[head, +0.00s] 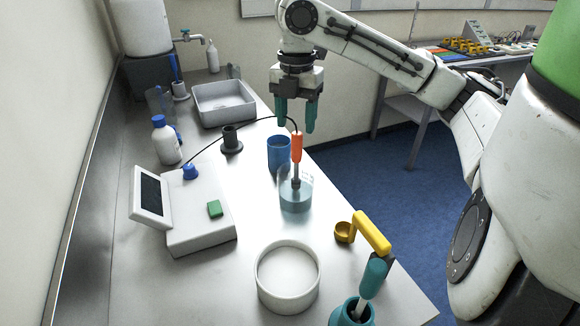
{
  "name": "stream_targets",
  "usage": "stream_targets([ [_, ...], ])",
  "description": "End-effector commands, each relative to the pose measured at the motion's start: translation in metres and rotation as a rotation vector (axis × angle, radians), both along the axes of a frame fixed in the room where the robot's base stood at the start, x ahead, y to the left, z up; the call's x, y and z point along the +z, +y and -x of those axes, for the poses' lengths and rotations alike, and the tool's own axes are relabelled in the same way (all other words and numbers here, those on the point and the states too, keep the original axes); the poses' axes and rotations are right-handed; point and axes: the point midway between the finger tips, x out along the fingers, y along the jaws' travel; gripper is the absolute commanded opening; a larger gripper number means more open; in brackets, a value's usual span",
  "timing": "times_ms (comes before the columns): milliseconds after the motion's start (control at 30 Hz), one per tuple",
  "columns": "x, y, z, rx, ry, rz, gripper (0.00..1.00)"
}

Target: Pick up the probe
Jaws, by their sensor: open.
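The probe (297,148) has an orange grip and a dark shaft. It stands upright in a glass beaker (296,198) holding bluish liquid. A black cable runs from its top in an arc to the blue plug on the white meter (196,209) at the left. My gripper (296,122) hangs above the probe with its teal fingers pointing down. The fingers are open and apart, and nothing is held between them. The fingertips are near the height of the probe's top in the picture; whether they touch it or the cable I cannot tell.
A blue cup (279,154) stands just behind the beaker. A white round dish (288,279), a yellow scoop (371,233) and a teal pot (352,314) with a teal-handled tool are in front. A white bottle (166,141), dark holder (231,141) and grey tray (223,104) stand farther back.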

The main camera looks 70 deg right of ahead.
Motion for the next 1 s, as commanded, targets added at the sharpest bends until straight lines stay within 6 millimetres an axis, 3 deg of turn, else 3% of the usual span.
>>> stream_targets([
  [100,-0.019,0.000,0.000,-0.001,0.001,-0.002,0.57],
  [367,-0.037,0.000,0.000,0.000,-0.002,0.000,0.57],
  [700,-0.080,0.002,0.003,0.000,-0.002,-0.001,0.57],
  [1000,-0.085,0.002,0.003,0.000,-0.004,-0.001,0.57],
])
